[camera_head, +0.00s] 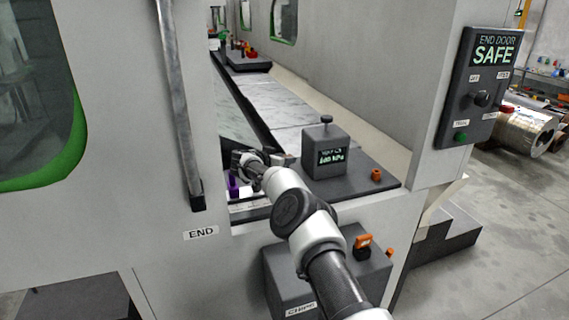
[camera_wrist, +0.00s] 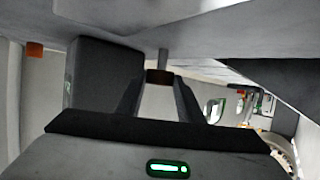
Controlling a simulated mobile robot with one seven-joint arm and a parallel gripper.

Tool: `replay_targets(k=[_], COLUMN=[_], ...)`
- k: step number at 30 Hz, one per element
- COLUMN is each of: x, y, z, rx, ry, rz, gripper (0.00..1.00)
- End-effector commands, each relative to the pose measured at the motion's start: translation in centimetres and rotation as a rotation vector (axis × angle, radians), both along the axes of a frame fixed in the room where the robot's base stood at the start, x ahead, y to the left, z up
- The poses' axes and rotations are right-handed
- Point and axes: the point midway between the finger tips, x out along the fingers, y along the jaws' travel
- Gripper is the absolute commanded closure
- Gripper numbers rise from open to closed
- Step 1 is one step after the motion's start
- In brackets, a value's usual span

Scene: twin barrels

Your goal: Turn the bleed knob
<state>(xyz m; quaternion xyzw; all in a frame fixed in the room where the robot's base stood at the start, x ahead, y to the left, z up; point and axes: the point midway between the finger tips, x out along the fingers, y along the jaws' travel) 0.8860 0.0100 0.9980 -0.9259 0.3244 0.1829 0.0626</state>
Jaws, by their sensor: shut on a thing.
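In the wrist view, a small dark brown knob-like piece (camera_wrist: 160,77) sits on a short grey stem between my fingertips. It looks like the bleed knob, but no label on it is readable. My gripper (camera_wrist: 159,84) is shut on this piece. In the head view, my gripper (camera_head: 245,163) is inside the machine opening, left of a dark gauge box (camera_head: 340,176). The held piece cannot be made out there. The box has a green-lit kPa readout and a black knob (camera_head: 326,119) on top, apart from my gripper. The box also shows in the wrist view (camera_wrist: 105,75).
An orange button (camera_head: 376,174) stands right of the gauge box. A purple item (camera_head: 233,187) is close to my gripper. The left door frame (camera_head: 180,100) is near my arm. A CHIPS box (camera_head: 285,285) stands below, and an END DOOR panel (camera_head: 483,90) is at right.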

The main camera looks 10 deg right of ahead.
Motion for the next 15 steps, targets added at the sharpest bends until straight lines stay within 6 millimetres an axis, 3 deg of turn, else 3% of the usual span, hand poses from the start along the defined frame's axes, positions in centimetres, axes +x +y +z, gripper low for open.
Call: replay_targets(k=[15], x=[-0.09], y=[0.2], z=[0.35], rx=[0.005], ry=[-0.004], rz=[-0.046], gripper=[0.88])
